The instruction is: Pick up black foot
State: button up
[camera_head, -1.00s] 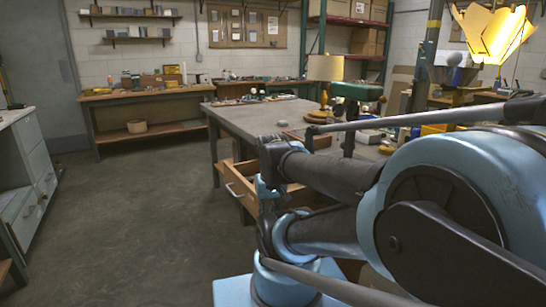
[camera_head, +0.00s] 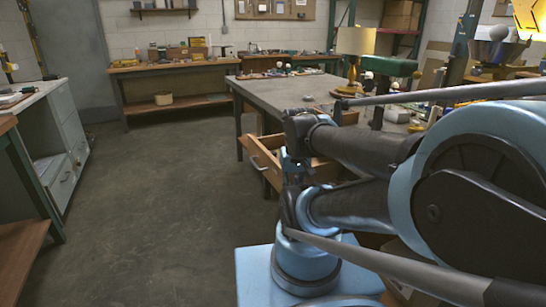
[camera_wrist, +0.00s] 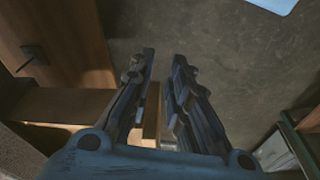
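I cannot make out a black foot in either view. My gripper (camera_wrist: 164,60) is open in the wrist view, with a gap between its two dark fingers and nothing seen held. Bare concrete floor and a strip of pale wood show behind the fingers.
An open wooden drawer (camera_head: 262,158) juts out under the grey table, close behind my arm. A workbench (camera_head: 172,67) stands at the back wall. A grey cabinet (camera_head: 75,140) and a wooden-topped bench (camera_head: 18,245) are at the left. The floor between is clear.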

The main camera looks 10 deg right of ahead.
dwell(0.3)
jog(key=shift+o, duration=0.9)
jog(key=o, duration=0.6)
jog(key=shift+s+r, duration=0.25)
jog(key=shift+r, duration=0.45)
notch_tip(320, 180, up, 11)
jog(key=m+g, duration=0.2)
jog(key=m, duration=1)
send_over(273, 152)
jog(key=f, duration=1.1)
jog(key=shift+s+f, duration=0.25)
jog(key=shift+s, duration=0.1)
jog(key=shift+w+d+f, duration=0.1)
jog(key=shift+w+f, duration=0.05)
jog(key=shift+f, duration=1.15)
jog(key=shift+w+f, duration=0.1)
jog(key=shift+f, duration=1.15)
